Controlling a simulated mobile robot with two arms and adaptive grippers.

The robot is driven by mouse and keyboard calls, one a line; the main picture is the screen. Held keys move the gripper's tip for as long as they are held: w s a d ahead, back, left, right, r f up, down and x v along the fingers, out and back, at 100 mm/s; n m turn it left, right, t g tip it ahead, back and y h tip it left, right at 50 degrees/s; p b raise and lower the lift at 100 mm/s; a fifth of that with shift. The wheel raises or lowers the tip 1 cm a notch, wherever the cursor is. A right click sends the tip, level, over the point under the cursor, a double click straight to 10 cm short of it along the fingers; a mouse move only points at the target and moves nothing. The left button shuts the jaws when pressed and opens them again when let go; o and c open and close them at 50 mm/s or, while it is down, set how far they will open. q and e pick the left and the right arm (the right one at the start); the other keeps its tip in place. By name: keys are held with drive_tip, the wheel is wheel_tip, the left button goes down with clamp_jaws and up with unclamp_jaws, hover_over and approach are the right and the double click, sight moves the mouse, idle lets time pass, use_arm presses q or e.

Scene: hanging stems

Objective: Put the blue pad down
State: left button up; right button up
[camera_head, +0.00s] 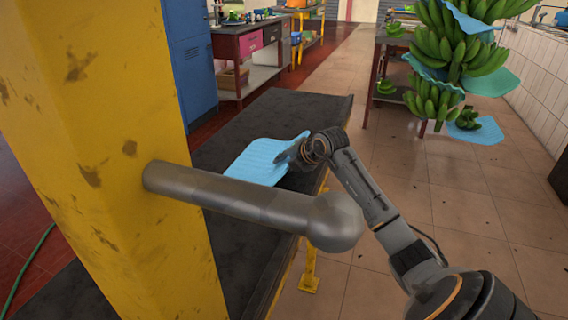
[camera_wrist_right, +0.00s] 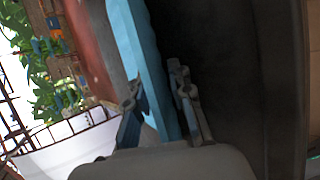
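The light blue pad (camera_head: 258,162) is a thin, ribbed sheet over the dark bench top (camera_head: 300,112) in the head view. My right gripper (camera_head: 293,153) is at its right edge. In the right wrist view the pad (camera_wrist_right: 152,62) runs between the two fingers of my right gripper (camera_wrist_right: 162,105), which look shut on it. I cannot tell whether the pad's underside touches the bench. My left gripper is not in view.
A yellow post (camera_head: 100,130) with a grey metal bar (camera_head: 240,198) stands in front of the bench. Hanging banana bunches (camera_head: 450,50) with blue sheets are at the upper right. A work table (camera_head: 245,45) is behind. Tiled floor (camera_head: 460,190) is open at right.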

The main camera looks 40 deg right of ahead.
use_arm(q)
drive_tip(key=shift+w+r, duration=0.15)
use_arm(e)
drive_tip(key=shift+r, duration=0.1)
drive_tip(key=shift+s+r, duration=0.1)
drive_tip(key=shift+r, duration=0.1)
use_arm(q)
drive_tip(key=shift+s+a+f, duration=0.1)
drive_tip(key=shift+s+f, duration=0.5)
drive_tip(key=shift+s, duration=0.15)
use_arm(e)
drive_tip(key=v, duration=1.1)
drive_tip(key=shift+s+r, duration=0.2)
drive_tip(key=shift+s, duration=0.1)
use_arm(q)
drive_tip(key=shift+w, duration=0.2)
